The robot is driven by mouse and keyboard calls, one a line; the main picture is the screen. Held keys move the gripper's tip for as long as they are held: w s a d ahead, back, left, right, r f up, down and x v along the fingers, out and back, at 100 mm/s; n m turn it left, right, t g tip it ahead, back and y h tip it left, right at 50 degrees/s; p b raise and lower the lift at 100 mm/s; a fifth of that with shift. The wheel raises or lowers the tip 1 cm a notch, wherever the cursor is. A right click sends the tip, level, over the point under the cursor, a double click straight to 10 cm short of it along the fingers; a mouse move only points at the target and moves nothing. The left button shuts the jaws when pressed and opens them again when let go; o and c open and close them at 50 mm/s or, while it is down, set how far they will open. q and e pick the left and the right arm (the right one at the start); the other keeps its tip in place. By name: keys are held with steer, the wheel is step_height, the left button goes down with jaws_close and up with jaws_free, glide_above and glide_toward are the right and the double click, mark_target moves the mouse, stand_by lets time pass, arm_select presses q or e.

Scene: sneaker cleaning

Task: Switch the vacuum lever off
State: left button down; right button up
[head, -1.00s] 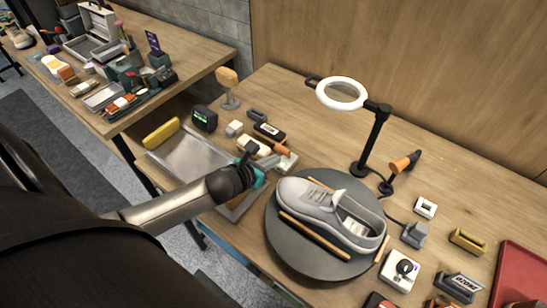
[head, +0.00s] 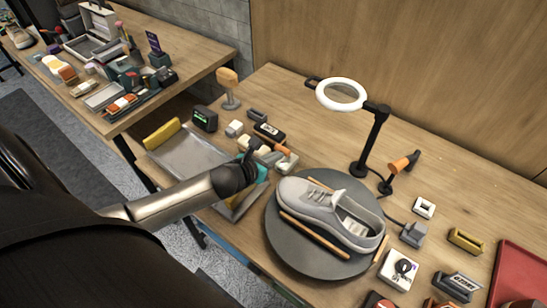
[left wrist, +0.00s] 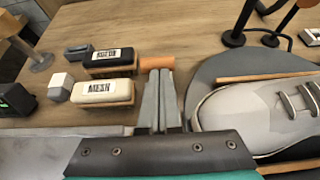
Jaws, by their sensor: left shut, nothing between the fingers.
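A short orange handle (head: 284,150) lies across a small pale grey block (head: 287,163), just left of the sneaker turntable. It looks like the lever, though no label shows. My left gripper (head: 262,153) is shut and empty, with its fingers at the near-left side of the handle. In the left wrist view the shut fingertips (left wrist: 159,78) are right below the orange handle (left wrist: 157,63) in the picture and overlap its lower edge. I cannot tell whether they touch it. The pale block is mostly hidden there behind the fingers. My right gripper is not in view.
A grey sneaker (head: 325,212) rests on the round turntable (head: 310,258) close to the right of my fingers. Labelled brushes (left wrist: 103,92) stand to the left. A metal tray (head: 185,160) lies under my arm. A ring lamp (head: 368,140) stands behind.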

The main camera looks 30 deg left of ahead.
mark_target(283, 148)
arm_select(q)
steer(key=shift+w+r, duration=0.1)
steer(key=shift+r, duration=0.1)
steer(key=w+r+p, duration=0.2)
steer(key=w+p, duration=0.1)
steer(key=shift+w+d+r, duration=0.1)
steer(key=shift+w+r, duration=0.1)
steer(key=shift+w, duration=0.05)
steer(key=shift+w+d+r+p, duration=0.1)
steer(key=shift+w+r+p, duration=0.05)
steer(key=shift+w, duration=0.4)
steer(key=shift+w+r+p, duration=0.1)
steer(key=shift+w+p, duration=0.05)
steer(key=shift+w, duration=0.4)
steer(key=shift+w+d+f, duration=0.1)
steer(key=shift+w, duration=0.9)
